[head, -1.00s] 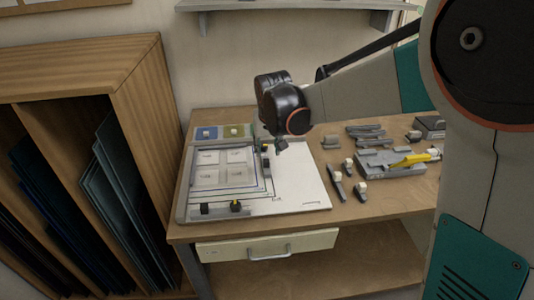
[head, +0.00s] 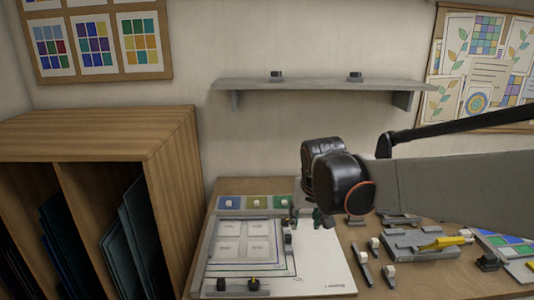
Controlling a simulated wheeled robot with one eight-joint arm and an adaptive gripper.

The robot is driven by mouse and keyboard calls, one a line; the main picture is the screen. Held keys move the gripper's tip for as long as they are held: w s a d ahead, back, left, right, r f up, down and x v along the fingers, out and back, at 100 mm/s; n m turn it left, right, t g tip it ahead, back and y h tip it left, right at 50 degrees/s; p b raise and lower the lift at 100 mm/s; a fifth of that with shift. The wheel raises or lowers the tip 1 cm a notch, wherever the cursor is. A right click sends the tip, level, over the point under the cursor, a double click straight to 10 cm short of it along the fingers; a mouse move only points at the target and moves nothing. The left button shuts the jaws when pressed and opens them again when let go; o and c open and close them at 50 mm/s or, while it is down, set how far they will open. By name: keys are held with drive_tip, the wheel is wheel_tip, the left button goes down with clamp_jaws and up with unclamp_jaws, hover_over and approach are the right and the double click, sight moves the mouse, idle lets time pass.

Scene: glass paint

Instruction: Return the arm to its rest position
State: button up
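My arm (head: 450,185) reaches in from the right across the workbench (head: 340,243). Its dark wrist is above the back of the bench. My gripper (head: 308,220) hangs below the wrist, small and partly hidden by it, over the right side of the white board (head: 325,265). I cannot make out whether its fingers are apart or together, or whether anything is between them.
A wooden rack (head: 175,130) with upright glass sheets stands at the left. A wall shelf (head: 310,86) is above the bench. A grey block with a yellow-handled tool (head: 445,243) and several small tools lie at the right. A frame of panes (head: 243,240) lies on the board.

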drive_tip(key=s+d+t, duration=0.1)
drive_tip(key=s+d, duration=0.3)
drive_tip(key=s, duration=0.8)
drive_tip(key=s+d+t, duration=0.1)
drive_tip(key=s+d, duration=0.3)
drive_tip(key=s, duration=0.7)
drive_tip(key=shift+s+f, duration=0.35)
drive_tip(key=shift+s, duration=0.05)
drive_tip(key=shift+d, duration=0.1)
idle(0.4)
